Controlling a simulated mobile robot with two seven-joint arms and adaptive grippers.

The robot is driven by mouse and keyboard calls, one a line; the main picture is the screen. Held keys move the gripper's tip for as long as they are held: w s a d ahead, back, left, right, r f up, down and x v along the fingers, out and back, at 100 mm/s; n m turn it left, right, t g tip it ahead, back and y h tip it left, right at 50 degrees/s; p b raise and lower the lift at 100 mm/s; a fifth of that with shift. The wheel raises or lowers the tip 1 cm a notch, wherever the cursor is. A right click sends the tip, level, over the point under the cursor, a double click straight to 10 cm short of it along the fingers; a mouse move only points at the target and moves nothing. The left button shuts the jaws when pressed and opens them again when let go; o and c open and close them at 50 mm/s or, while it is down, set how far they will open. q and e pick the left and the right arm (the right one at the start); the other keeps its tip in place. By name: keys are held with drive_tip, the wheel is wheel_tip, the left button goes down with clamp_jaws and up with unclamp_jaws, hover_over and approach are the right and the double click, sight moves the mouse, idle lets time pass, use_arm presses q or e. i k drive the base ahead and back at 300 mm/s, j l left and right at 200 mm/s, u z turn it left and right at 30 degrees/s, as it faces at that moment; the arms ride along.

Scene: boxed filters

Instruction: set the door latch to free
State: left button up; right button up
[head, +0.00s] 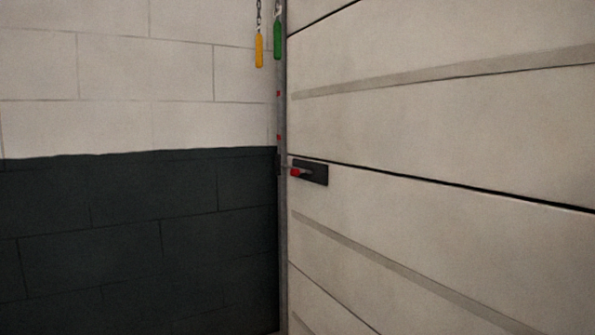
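The door latch (310,173) is a small dark plate on the near-left edge of the large pale panelled door (440,130). A short handle with a red end (296,172) lies roughly level across the plate and points toward the door's edge post. The latch is small in the picture, so I cannot tell whether its bolt engages the post. Neither of my grippers is in view.
A grey metal post (283,230) with red marks runs along the door's left edge. A yellow handle (259,50) hangs on a chain beside a green handle (278,40). A block wall (130,200), dark below and pale above, stands at the left.

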sight(295, 171)
drive_tip(key=z, duration=0.35)
drive_tip(key=i+j+z, duration=0.1)
drive_tip(key=j+z, duration=0.25)
drive_tip(key=j, duration=0.15)
drive_tip(key=i+j+z, duration=0.1)
drive_tip(key=j+z, duration=0.25)
drive_tip(key=j, duration=0.2)
drive_tip(key=j+z, duration=0.2)
drive_tip(key=j, duration=0.9)
